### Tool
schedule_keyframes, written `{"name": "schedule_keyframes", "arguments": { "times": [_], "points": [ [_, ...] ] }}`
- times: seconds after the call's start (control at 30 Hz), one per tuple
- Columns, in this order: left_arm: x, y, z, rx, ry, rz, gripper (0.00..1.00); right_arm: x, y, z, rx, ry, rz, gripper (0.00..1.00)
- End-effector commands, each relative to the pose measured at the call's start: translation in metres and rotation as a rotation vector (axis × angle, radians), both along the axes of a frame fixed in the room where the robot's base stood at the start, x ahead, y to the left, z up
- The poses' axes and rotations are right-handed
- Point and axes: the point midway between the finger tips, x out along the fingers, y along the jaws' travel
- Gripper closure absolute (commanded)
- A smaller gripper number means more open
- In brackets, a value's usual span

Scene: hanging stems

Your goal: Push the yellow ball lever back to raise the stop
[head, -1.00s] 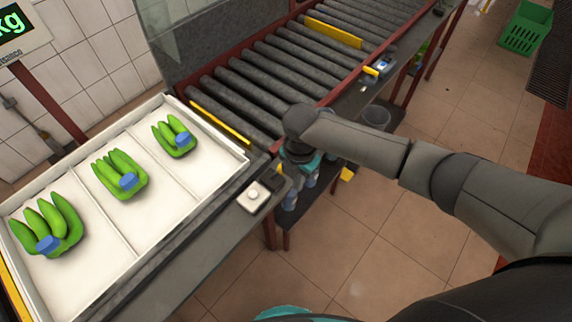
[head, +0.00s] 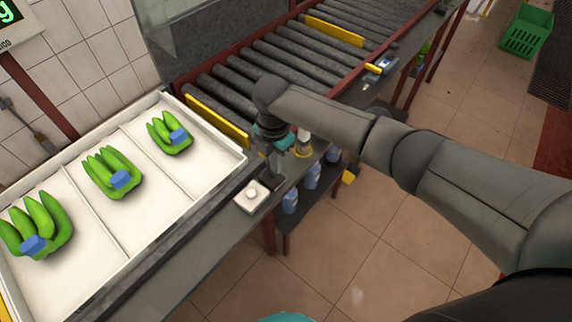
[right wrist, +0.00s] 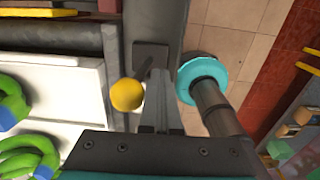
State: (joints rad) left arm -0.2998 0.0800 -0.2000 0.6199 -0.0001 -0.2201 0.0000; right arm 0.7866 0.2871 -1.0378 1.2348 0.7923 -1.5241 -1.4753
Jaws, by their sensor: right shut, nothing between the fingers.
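The yellow ball (right wrist: 127,95) of the lever shows in the right wrist view, on a thin dark rod tilted up from a dark base plate (right wrist: 150,53). My right gripper (right wrist: 162,78) is shut and empty, just right of the ball there; I cannot tell whether they touch. In the head view my right gripper (head: 277,170) is low over the grey ledge beside the rollers, and it hides the ball. The yellow stop (head: 218,120) stands as a tall bar across the near end of the roller conveyor (head: 265,80). My left gripper is not in view.
A white box with a round button (head: 252,195) sits on the ledge close to my right gripper. A white tray (head: 120,240) with green banana bunches lies at left. Blue bottles (head: 312,175) stand on a shelf below the ledge. Another yellow bar (head: 334,30) crosses the rollers farther off.

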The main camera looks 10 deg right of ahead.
Motion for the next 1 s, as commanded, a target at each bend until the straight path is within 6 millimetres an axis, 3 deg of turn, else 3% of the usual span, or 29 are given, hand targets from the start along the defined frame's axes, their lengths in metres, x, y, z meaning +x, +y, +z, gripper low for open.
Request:
{"name": "schedule_keyframes", "arguments": {
  "times": [0.3, 0.87, 1.0],
  "points": [
    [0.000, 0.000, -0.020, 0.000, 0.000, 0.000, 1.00, 0.017, 0.014, -0.001, 0.001, -0.002, 0.001, 1.00],
    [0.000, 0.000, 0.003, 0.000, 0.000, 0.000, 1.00, 0.007, 0.005, 0.002, -0.001, -0.001, 0.000, 1.00],
    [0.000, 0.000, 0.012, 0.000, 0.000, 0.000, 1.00, 0.007, 0.005, 0.011, -0.001, -0.001, 0.000, 1.00]
  ]
}}
